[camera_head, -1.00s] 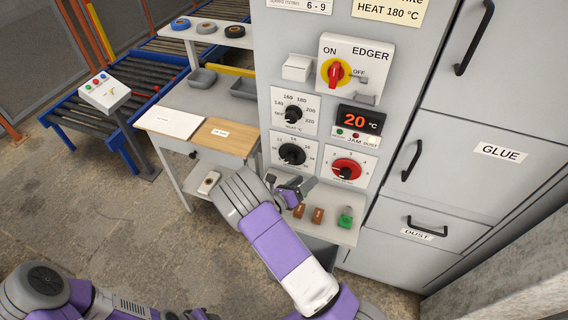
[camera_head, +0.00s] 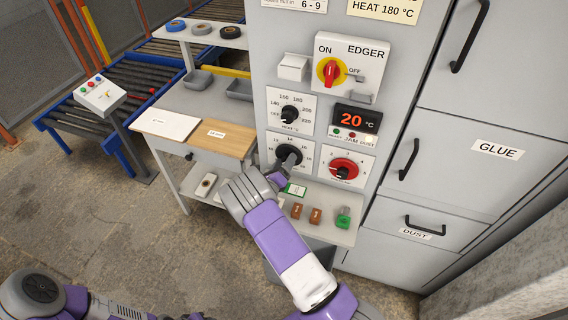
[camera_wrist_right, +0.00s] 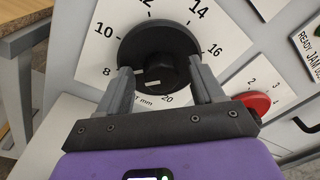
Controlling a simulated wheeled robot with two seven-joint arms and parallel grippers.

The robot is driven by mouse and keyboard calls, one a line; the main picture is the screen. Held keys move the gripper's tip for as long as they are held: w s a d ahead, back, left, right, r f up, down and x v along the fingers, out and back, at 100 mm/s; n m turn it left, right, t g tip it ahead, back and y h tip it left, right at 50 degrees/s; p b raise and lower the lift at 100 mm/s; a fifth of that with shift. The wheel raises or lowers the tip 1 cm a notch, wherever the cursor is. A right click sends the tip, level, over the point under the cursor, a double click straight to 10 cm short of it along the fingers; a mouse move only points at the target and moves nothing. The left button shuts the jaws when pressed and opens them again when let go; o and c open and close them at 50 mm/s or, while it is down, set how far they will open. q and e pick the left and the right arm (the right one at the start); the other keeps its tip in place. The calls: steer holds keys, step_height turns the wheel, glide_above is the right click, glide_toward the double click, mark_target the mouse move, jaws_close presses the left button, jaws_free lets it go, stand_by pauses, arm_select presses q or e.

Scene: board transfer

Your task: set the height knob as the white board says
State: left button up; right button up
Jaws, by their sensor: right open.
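The height knob (camera_head: 284,152) is black, on a white dial plate on the machine front. In the right wrist view the knob (camera_wrist_right: 155,42) sits amid a scale with 8, 10, 12, 14, 16 and 20 and "mm". My right gripper (camera_wrist_right: 161,68) is open, one finger on each side of the knob's lower part; I cannot tell if they touch it. In the head view the right gripper (camera_head: 286,168) covers part of the dial. A white board (camera_head: 168,124) lies on the side table; its small writing is unreadable. My left gripper is out of view.
The heat knob (camera_head: 289,114) is above and a red knob (camera_head: 343,169) right of the height knob. A red switch (camera_head: 331,72) is higher up. Brown blocks (camera_head: 315,215) and a green one (camera_head: 343,217) stand on the shelf below. A wooden board (camera_head: 216,135) lies beside the white one.

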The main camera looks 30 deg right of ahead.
steer(key=c, duration=1.1)
steer(key=shift+o, duration=0.2)
steer(key=shift+m, duration=0.4)
steer(key=shift+s+d+m+y+b, duration=0.15)
steer(key=shift+m+y+b, duration=0.25)
steer(key=shift+m+b, duration=3.15)
steer(key=shift+s+m+y+b, duration=0.1)
steer(key=shift+m+y+b, duration=0.3)
steer(key=shift+m+b, duration=3.1)
steer(key=shift+r+m+t+p, duration=0.1)
steer(key=shift+m+t+p, duration=0.2)
steer(key=shift+m+p, duration=0.8)
